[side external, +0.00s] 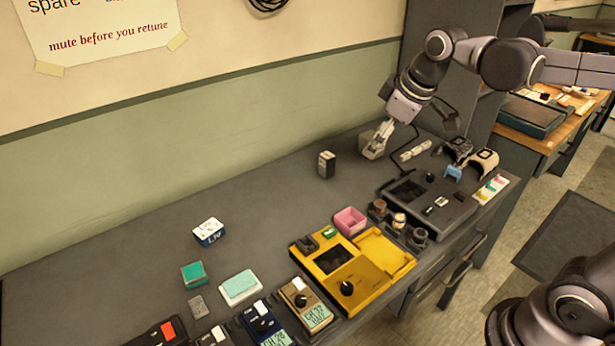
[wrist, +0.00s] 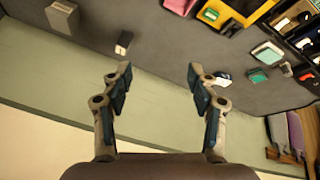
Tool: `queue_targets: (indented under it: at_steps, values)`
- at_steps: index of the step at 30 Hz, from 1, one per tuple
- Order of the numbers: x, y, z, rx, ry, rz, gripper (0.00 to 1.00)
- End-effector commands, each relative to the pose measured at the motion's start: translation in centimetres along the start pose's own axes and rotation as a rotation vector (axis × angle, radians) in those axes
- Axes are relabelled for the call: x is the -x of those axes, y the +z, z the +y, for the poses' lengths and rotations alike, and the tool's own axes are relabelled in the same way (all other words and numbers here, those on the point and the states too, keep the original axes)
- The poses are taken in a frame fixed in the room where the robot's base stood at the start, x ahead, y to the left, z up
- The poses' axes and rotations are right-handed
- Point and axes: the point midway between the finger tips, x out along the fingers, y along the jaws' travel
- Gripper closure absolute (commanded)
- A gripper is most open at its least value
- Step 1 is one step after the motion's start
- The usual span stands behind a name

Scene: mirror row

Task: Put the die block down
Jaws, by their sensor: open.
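My gripper (wrist: 157,88) is open, with nothing between its fingers in the wrist view. In the side external view my gripper (side external: 380,138) hangs over the far part of the grey table. A plain beige block (side external: 368,150) stands there, partly covered by the fingers; in the wrist view the beige block (wrist: 62,18) is apart from them at the top left. A small black block with a pale top (side external: 327,164) stands upright nearby; it also shows in the wrist view (wrist: 123,42). I cannot tell which block is the die block, as no pips are readable.
A yellow device (side external: 352,268), a pink open box (side external: 350,221) and a dark device (side external: 428,204) line the table's front side. A white-and-blue tin (side external: 208,231) and a teal box (side external: 193,274) stand left. Bare table (side external: 270,200) lies between; the wall (side external: 200,150) runs behind.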

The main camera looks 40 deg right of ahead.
Motion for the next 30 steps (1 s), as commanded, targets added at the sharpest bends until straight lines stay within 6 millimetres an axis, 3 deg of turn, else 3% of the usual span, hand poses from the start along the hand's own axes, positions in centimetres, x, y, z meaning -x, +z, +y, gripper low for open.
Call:
queue_targets:
  at_steps: [1, 6, 12, 18, 30]
  values:
    - [0.1, 1.6, -1.1, -0.047, 0.006, 0.019, 0.40]
    - [-0.2, 6.0, -3.9, -0.216, 0.019, 0.085, 0.40]
    - [-1.3, 9.9, -6.1, -0.366, 0.020, 0.146, 0.40]
    - [-1.9, 11.2, -6.9, -0.424, 0.018, 0.168, 0.40]
    - [-1.9, 11.2, -6.9, -0.426, 0.018, 0.169, 0.40]
